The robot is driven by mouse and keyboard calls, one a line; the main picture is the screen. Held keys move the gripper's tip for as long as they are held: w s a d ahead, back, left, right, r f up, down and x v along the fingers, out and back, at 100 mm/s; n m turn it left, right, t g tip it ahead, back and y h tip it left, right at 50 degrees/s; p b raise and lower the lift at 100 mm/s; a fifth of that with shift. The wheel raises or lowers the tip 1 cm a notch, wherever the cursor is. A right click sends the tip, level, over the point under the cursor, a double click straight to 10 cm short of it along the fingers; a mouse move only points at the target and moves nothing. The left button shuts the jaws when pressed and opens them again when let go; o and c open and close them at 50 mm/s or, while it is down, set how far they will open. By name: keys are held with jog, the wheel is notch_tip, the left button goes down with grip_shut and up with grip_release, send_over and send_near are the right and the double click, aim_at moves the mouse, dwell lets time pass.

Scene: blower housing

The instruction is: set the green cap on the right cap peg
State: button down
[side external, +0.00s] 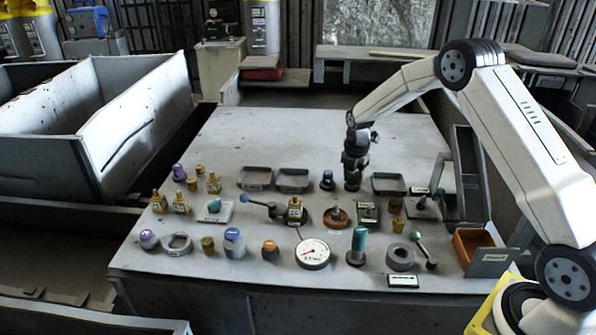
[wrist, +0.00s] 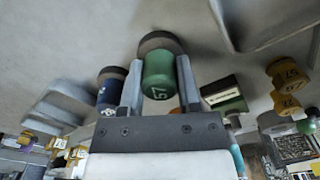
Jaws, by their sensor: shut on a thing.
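My gripper (side external: 353,168) points down at the back middle of the table. In the side view my gripper hides the cap. To its left a blue cap (side external: 327,175) stands on a similar dark base; it also shows in the wrist view (wrist: 107,92).
Shallow grey trays (side external: 293,181) stand left of my gripper and another tray (side external: 388,184) stands close on its right. Several brass fittings, levers, a gauge (side external: 313,254) and a teal-handled part (side external: 357,246) crowd the front. The table behind is clear.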

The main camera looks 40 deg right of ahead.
jog(key=shift+f, duration=0.25)
grip_release()
jog(key=shift+r, duration=0.1)
dwell(0.3)
jog(key=shift+r, duration=3.65)
jog(key=shift+a, duration=0.1)
jog(key=shift+s+a+r+m, duration=0.2)
jog(key=shift+s+a+m, duration=0.05)
jog(key=shift+a+m, duration=0.15)
jog(key=s+a+m+t, duration=0.1)
jog(key=s+a+m, duration=0.6)
jog(key=s+m, duration=0.3)
jog(key=s+a+r+m+t, duration=0.1)
jog(key=s+a+m, duration=0.6)
jog(key=s+m, duration=0.3)
jog(key=s, duration=0.2)
jog(key=shift+s+a+t, duration=0.3)
